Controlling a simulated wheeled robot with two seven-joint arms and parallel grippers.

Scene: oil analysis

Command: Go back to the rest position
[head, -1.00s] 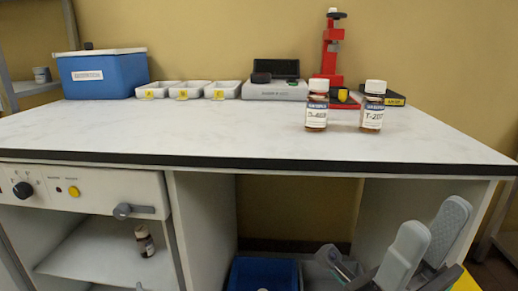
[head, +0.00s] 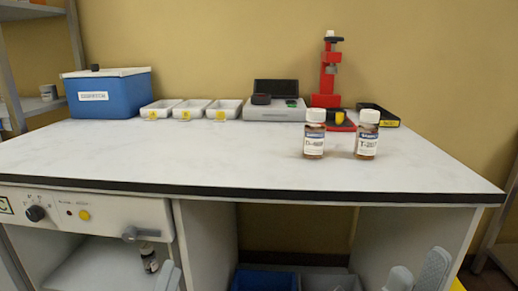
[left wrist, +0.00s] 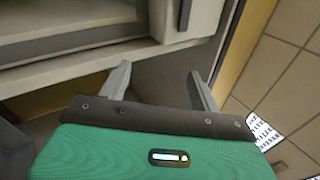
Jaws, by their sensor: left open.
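My left gripper (left wrist: 160,82) is open and empty in the left wrist view, its two grey fingers wide apart in front of the lower part of the furniture. In the head view only a grey part of the left gripper (head: 168,278) shows at the bottom edge, below the control panel. My right gripper (head: 417,272) is at the bottom right of the head view, below the table edge. Its two grey fingers stand apart with nothing seen between them; its lower part is cut off.
Two capped bottles, one (head: 314,140) left of the other (head: 367,140), stand on the white table (head: 200,160). A blue box (head: 108,97), white trays (head: 222,108) and a red stand (head: 328,80) are behind.

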